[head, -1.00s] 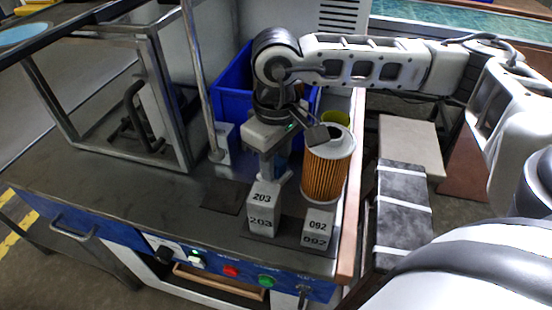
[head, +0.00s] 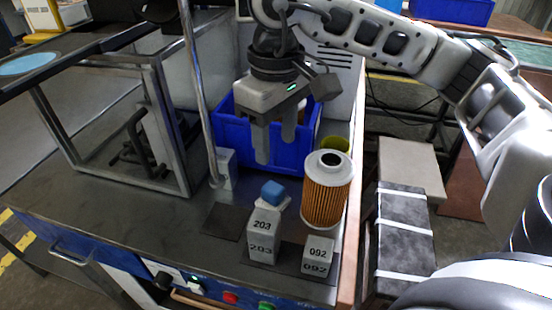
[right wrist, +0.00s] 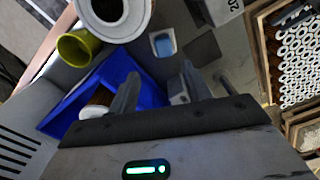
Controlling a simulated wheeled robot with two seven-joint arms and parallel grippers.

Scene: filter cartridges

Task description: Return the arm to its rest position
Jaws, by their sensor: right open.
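My right gripper (head: 276,148) hangs open and empty above the bench, in front of the blue bin (head: 258,150). Its two fingers also show in the right wrist view (right wrist: 158,92), with nothing between them. Below it stand a block labelled 203 (head: 264,240) and a small blue-topped piece (head: 273,192) just behind that block. An orange pleated filter cartridge (head: 326,195) with a white top stands upright to the right, apart from the gripper. My left gripper is not in view.
A block labelled 092 (head: 317,256) stands in front of the cartridge. A yellow-green cup (head: 335,144) is behind it. A vertical metal post (head: 196,100) and a metal-framed case (head: 180,130) stand to the left. In the right wrist view, a crate (right wrist: 262,50) holds several cartridges.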

